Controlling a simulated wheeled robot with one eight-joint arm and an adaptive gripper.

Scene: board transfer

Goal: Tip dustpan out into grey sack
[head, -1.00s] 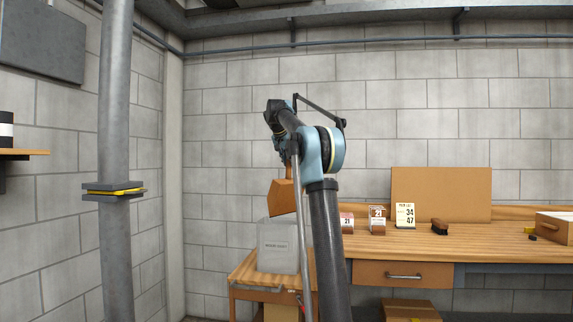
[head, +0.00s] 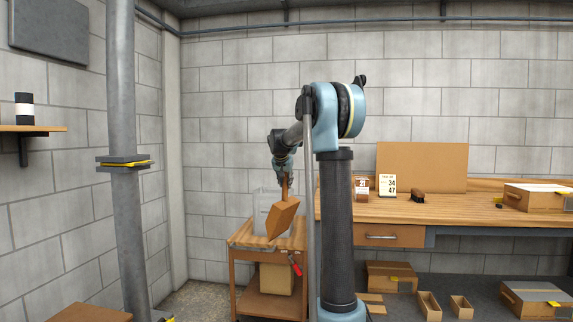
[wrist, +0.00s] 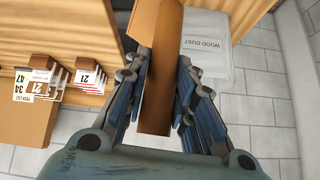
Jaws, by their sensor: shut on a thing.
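The brown dustpan (head: 283,217) is in my gripper (head: 284,180), its pan hanging down at a slant. In the wrist view my gripper (wrist: 163,92) is shut on the dustpan (wrist: 158,100), one finger on each side. The grey sack (head: 261,209) stands upright on a small wooden cart. It is pale and carries a "WOOD DUST" label in the wrist view (wrist: 206,48). In the head view the dustpan overlaps the sack's front right part. I cannot tell whether they touch. No dust shows, and the inside of the pan is hidden.
The wooden cart (head: 242,238) has a box (head: 276,279) on its lower shelf and a red-handled tool (head: 295,265) at its side. A workbench (head: 440,209) with cards, a brush (head: 417,196) and a crate (head: 537,197) stands right. A grey post (head: 125,220) stands left.

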